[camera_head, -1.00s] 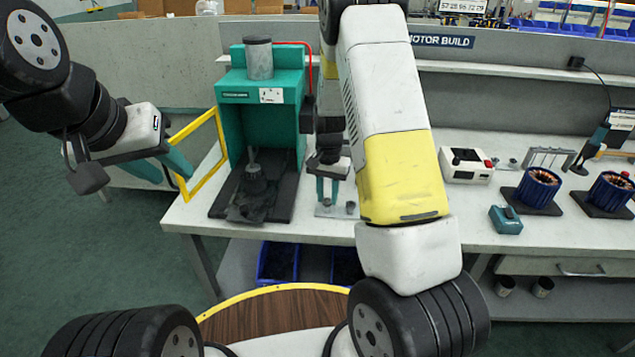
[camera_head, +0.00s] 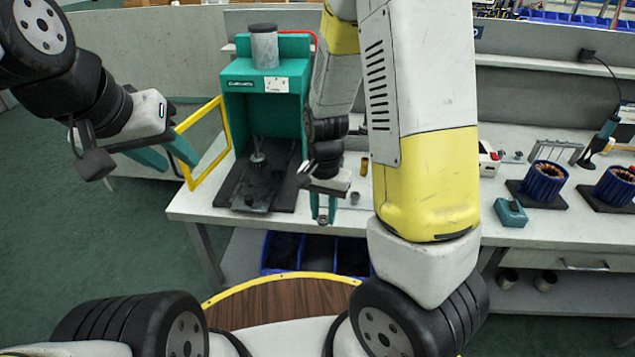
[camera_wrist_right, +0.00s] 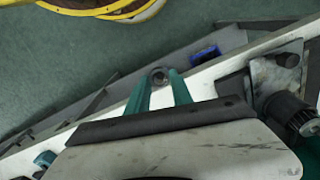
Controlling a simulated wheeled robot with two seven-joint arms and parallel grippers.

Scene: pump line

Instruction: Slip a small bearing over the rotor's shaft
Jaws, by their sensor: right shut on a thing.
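The rotor (camera_head: 258,172) stands with its shaft upward on the dark bed inside the teal press (camera_head: 238,95). In the right wrist view the rotor (camera_wrist_right: 287,108) is at the right. My right gripper (camera_head: 323,216) is shut on a small grey ring-shaped bearing (camera_wrist_right: 158,77), held between the teal fingertips near the table's front edge. This gripper is to the right of the rotor, apart from it. My left gripper (camera_head: 180,165) is open and empty beside the yellow guard frame (camera_head: 224,125) at the press's left; contact with the frame is unclear.
A small grey cylinder (camera_head: 354,198) and a brass-coloured piece (camera_head: 364,166) stand right of my right gripper. Blue stators (camera_head: 544,182), a teal box (camera_head: 510,213) and a wire rack (camera_head: 549,153) are further right. Blue bins (camera_head: 282,251) sit under the table. My right arm covers the table's middle.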

